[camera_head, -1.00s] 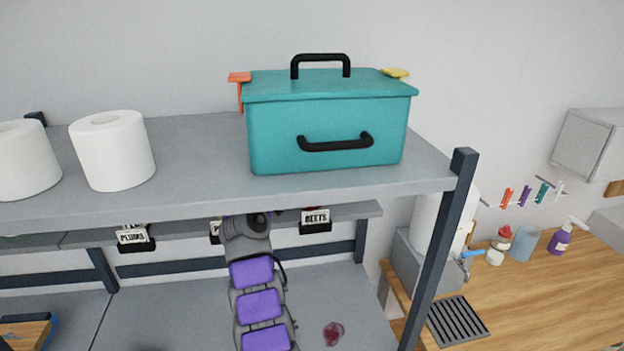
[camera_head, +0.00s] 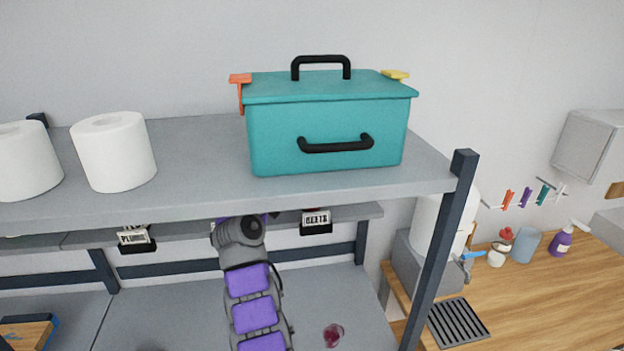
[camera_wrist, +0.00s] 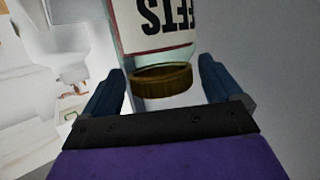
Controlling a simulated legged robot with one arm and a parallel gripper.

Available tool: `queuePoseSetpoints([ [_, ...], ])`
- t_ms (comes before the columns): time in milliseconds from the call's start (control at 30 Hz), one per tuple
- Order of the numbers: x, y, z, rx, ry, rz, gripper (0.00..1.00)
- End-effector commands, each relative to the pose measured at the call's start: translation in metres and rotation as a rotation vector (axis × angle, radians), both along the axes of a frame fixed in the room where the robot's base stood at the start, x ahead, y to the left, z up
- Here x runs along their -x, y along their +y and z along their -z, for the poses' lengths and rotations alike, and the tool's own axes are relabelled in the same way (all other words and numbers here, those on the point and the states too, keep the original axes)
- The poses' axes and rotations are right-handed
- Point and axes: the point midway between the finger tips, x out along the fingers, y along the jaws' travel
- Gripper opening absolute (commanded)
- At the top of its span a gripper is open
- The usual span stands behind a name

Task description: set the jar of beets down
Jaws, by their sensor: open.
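In the wrist view, the jar of beets (camera_wrist: 158,32) shows a pale label with upside-down letters ending in "ETS" and a brownish-gold lid (camera_wrist: 163,82). My gripper (camera_wrist: 161,70) is open, with one blue finger on each side of the lid and a visible gap to the lid on both sides. The far end of the jar is cut off by the frame, so I cannot tell what it rests on. In the head view, the upper shelf hides the gripper and the jar. The "BEETS" shelf tag (camera_head: 316,219) hangs on the lower shelf edge.
The upper shelf (camera_head: 200,150) holds a teal box (camera_head: 325,130) and white paper rolls (camera_head: 113,152). A "PLUMS" tag (camera_head: 133,238) is at left. A dark post (camera_head: 440,250) stands right of my arm. A dark red spot (camera_head: 333,335) shows below.

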Motion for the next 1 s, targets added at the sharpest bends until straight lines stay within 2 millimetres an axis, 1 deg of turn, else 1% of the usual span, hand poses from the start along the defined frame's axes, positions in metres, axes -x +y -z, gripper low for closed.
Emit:
queuePoseSetpoints([
  [67,0.009,0.009,-0.003,0.001,-0.004,-0.007,0.92],
  [500,0.065,0.042,-0.025,-0.001,-0.002,-0.007,0.92],
  [600,0.074,0.046,-0.028,0.001,0.0,-0.004,0.92],
  [800,0.08,0.049,-0.03,-0.001,0.0,-0.003,0.92],
  [1000,0.081,0.049,-0.03,-0.001,0.0,-0.003,0.92],
])
